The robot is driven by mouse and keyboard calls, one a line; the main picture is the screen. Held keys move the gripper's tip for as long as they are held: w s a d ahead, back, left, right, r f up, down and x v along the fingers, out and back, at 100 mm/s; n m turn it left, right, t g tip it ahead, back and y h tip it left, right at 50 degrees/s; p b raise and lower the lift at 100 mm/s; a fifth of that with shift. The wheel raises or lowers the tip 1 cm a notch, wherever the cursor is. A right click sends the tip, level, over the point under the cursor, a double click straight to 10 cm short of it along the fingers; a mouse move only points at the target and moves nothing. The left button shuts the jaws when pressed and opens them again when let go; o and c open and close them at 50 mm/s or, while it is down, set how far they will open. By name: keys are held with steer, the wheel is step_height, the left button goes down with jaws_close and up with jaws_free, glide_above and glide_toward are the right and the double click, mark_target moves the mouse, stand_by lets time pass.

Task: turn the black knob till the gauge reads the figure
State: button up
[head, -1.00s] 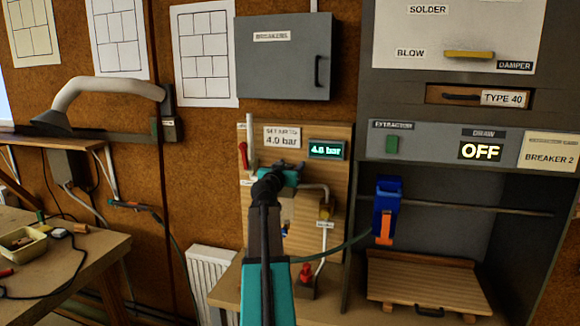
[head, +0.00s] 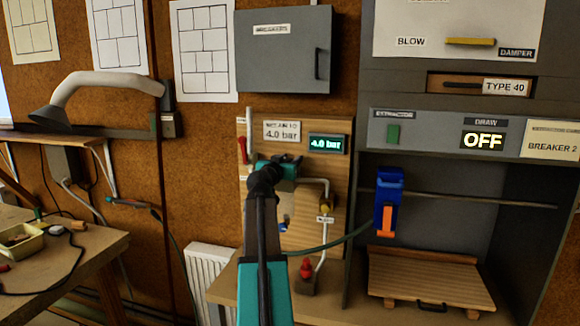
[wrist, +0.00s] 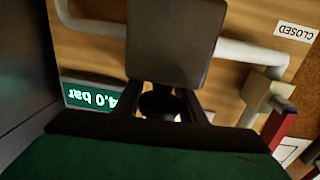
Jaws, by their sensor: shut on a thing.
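The gauge (head: 326,144) on the wooden panel is lit green and reads 4.0 bar. The sign (head: 282,131) to its left also shows 4.0 bar. In the wrist view the gauge (wrist: 88,97) appears upside down, partly covered by my gripper. My gripper (head: 294,161) is at the panel, below the sign and gauge. In the wrist view its two fingers (wrist: 162,100) are shut on the black knob (wrist: 160,104), below a grey block (wrist: 172,42) in the picture. The knob is hidden behind my gripper in the head view.
Pale pipes (wrist: 235,52) and a valve with a red handle (wrist: 279,124) are close to my gripper in the wrist view. A red knob (head: 306,268) stands lower on the bench. A grey hood cabinet with a blue and orange tool (head: 388,203) is to the right.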

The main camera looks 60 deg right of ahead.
steer(key=shift+s+d+m+g+b, duration=0.1)
steer(key=shift+m+g+b, duration=0.5)
steer(key=shift+b, duration=1.85)
steer(key=shift+s+g+b, duration=0.1)
steer(key=shift+g+b, duration=0.2)
steer(key=shift+b, duration=0.1)
steer(key=o, duration=1.1)
steer(key=shift+c, duration=0.2)
steer(key=shift+a, duration=0.2)
steer(key=a+b, duration=0.3)
steer(key=a, duration=1)
steer(key=shift+a, duration=0.3)
